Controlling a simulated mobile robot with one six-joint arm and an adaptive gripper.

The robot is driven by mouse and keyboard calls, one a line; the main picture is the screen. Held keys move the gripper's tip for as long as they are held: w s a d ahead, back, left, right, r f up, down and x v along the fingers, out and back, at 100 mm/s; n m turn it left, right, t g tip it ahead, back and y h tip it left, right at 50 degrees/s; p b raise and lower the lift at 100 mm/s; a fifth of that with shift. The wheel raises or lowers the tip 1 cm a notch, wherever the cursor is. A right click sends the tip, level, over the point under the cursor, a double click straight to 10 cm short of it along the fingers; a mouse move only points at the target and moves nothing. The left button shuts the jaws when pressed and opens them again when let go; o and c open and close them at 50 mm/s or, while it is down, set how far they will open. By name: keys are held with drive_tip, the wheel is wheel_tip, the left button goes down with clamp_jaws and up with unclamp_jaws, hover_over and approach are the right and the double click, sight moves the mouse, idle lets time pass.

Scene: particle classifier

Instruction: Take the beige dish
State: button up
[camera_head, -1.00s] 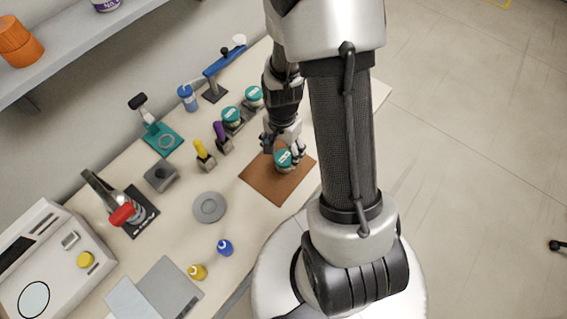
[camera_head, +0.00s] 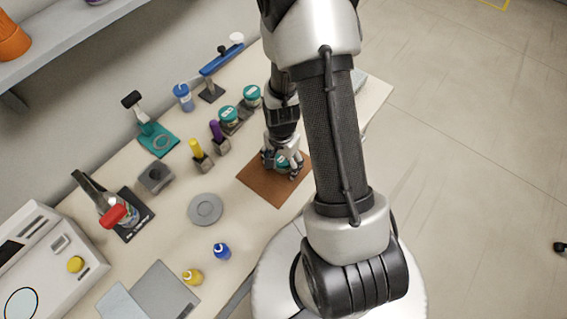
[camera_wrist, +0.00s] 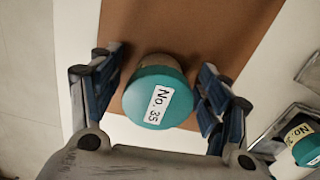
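A round container with a teal lid labelled "No. 35" (camera_wrist: 160,97) stands on the brown mat (camera_head: 259,187). Its side looks beige-brown in the wrist view. In the head view the container (camera_head: 282,163) is mostly hidden by my gripper (camera_head: 282,158). In the wrist view my gripper (camera_wrist: 160,66) is open, with one blue-padded finger on each side of the container. A gap shows between each finger and the container. No separate open beige dish is clear in view.
Two teal-lidded containers (camera_head: 229,116) (camera_head: 251,96) stand behind the mat; a labelled one (camera_wrist: 305,148) shows at the wrist view's right edge.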

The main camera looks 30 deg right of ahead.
drive_tip(key=c, duration=1.1)
drive_tip(key=shift+r, duration=0.15)
